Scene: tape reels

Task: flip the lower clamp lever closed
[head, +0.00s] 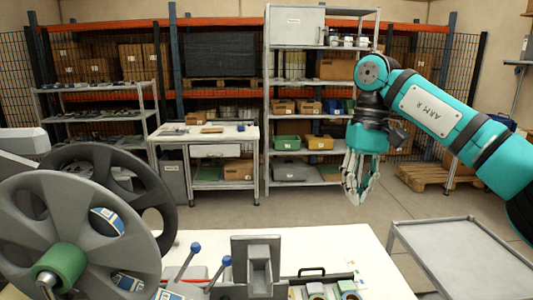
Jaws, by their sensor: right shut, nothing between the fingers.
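Two levers with blue ball knobs stand up from the machine on the white table (372,262). One lever (195,248) is farther back and left; the other lever (226,262) is nearer and right. I cannot tell for sure which is the lower clamp lever, and their bases are partly hidden. My right gripper (357,197) hangs fingers down, shut and empty, in the air right of and above the levers, well apart from them. My left gripper is not in view.
A large grey reel (112,262) with a green hub (62,262) fills the lower left, with a dark reel (160,193) behind it. A grey bracket (240,252) stands right of the levers. A grey cart (465,258) is at right. Shelves line the back.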

